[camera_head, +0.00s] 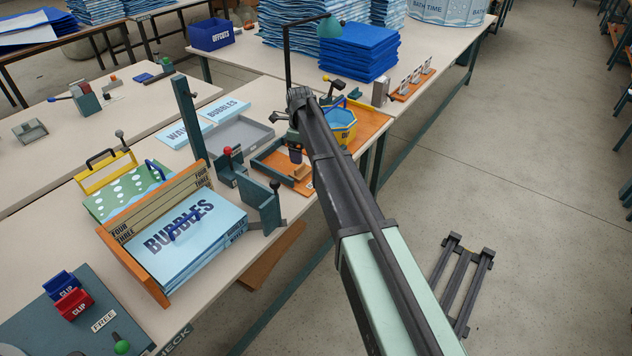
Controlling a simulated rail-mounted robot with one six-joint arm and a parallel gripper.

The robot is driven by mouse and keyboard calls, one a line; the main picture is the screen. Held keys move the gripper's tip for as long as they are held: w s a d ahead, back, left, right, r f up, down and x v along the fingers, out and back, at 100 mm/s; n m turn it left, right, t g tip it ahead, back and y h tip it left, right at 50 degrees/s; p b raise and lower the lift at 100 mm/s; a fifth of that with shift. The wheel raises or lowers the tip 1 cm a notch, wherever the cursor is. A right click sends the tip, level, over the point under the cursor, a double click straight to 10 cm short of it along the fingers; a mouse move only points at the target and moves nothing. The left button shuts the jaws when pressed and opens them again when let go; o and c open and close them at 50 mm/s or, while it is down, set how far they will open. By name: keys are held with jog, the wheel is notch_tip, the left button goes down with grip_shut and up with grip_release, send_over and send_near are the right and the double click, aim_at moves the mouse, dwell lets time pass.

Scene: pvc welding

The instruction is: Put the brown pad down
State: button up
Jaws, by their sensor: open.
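My gripper (295,156) hangs from the end of my arm just above and behind the pad. It is open, and nothing shows between its jaws. The fingertips are small and partly hidden by my arm, so I cannot tell whether they touch the pad.
A teal clamp fixture (262,207) stands left of the tray, with a grey tray (239,134) behind. A yellow-and-blue tub (343,124) stands to the right. A stack of BUBBLES sheets (190,240) lies in front.

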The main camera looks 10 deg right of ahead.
jog(key=s+n, duration=2.4)
jog(key=s, duration=1)
jog(key=shift+s+n, duration=0.2)
jog(key=shift+n, duration=0.2)
notch_tip(320, 180, up, 3)
jog(key=p, duration=0.3)
jog(key=shift+r, duration=0.1)
